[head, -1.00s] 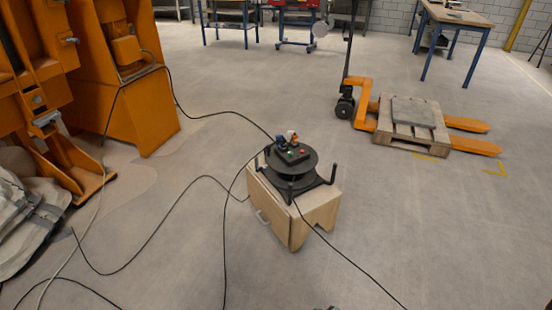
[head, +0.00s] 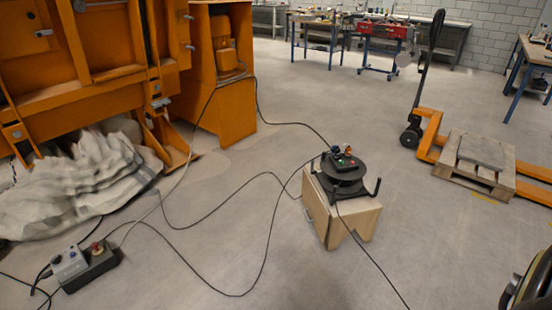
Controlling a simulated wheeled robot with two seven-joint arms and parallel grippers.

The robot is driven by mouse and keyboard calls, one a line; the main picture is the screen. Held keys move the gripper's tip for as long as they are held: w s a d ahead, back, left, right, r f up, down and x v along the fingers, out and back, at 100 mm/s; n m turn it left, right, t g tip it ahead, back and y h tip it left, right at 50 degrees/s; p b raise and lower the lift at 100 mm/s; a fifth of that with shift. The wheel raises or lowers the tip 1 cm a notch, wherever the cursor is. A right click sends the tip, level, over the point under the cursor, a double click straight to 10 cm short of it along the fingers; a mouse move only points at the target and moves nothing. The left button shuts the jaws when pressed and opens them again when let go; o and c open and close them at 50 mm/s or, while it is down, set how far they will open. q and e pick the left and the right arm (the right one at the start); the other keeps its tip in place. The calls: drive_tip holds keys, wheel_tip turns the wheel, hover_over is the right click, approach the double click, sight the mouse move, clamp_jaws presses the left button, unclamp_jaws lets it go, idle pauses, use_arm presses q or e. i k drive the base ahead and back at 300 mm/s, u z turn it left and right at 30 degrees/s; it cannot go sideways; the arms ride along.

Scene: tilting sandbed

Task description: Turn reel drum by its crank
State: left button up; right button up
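A black round reel-like drum (head: 343,174) lies flat on a black base with upright posts, on top of a small wooden cabinet (head: 354,220). A small control box (head: 343,161) with red and green buttons sits on it. I cannot make out a crank on it. At the lower right edge a dark rounded thing with yellowish parts (head: 530,286) is cut off by the frame; I cannot tell what it is. Neither of my grippers is in view.
Black cables cross the floor around the cabinet. An orange machine (head: 222,105) and crumpled pale sheeting (head: 75,190) stand left. A control box (head: 90,268) lies lower left. A pallet (head: 478,170) on an orange pallet truck (head: 430,130) stands right.

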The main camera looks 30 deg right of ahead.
sight(352, 183)
drive_tip(key=u, duration=0.2)
drive_tip(key=i, duration=2.9)
drive_tip(key=z, duration=1.2)
drive_tip(key=i, duration=1.1)
drive_tip(key=z, duration=1.35)
